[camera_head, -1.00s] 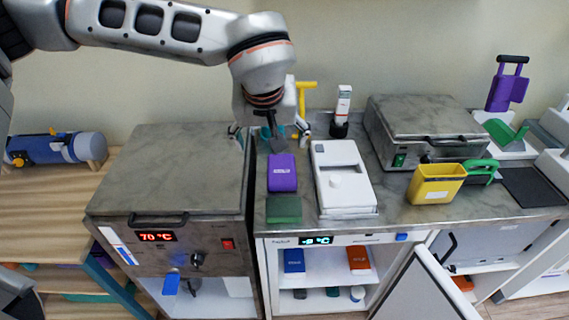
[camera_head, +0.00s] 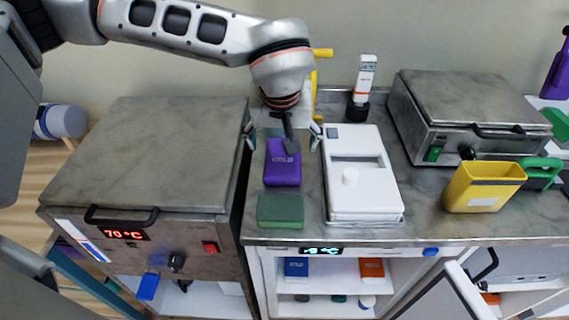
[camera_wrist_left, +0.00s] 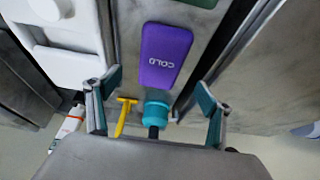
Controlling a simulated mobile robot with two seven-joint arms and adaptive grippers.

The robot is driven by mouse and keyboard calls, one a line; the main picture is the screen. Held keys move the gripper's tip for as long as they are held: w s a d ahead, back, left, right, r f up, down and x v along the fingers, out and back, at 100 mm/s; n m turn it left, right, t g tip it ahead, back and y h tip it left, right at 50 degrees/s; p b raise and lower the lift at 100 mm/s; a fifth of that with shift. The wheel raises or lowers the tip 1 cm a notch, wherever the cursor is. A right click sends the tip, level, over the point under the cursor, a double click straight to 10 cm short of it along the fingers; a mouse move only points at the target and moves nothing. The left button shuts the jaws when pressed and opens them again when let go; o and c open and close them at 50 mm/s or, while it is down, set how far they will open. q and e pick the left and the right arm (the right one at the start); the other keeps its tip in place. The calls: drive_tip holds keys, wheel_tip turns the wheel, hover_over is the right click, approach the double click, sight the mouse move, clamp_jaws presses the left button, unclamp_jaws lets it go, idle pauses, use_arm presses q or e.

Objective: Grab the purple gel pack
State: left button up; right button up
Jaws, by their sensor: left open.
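The purple gel pack (camera_head: 282,163), marked COLD, lies flat on the stone-look counter between the heated cabinet and a white device. In the left wrist view the purple pack (camera_wrist_left: 165,56) lies ahead of the fingers, roughly between their lines. My left gripper (camera_head: 284,134) is over the counter at the pack's far end, open with teal-padded fingers spread and nothing between them. The left wrist view shows both fingertips (camera_wrist_left: 160,84) apart. Whether they touch the pack cannot be told. My right gripper is not in view.
A green pack (camera_head: 280,211) lies in front of the purple one. A white device (camera_head: 362,190) stands close on the right, the heated cabinet (camera_head: 150,150) on the left. Farther right are a yellow container (camera_head: 483,187) and a metal-lidded unit (camera_head: 455,95). A yellow T-handle (camera_wrist_left: 125,112) stands behind.

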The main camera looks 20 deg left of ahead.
sight(283, 156)
use_arm(q)
drive_tip(key=x, duration=0.6)
drive_tip(key=shift+f+b, duration=0.3)
drive_tip(key=shift+b, duration=0.1)
drive_tip(key=shift+w+a+f, duration=0.1)
drive_tip(key=shift+w+f, duration=0.15)
drive_tip(key=shift+r, duration=0.1)
drive_tip(key=c, duration=1.4)
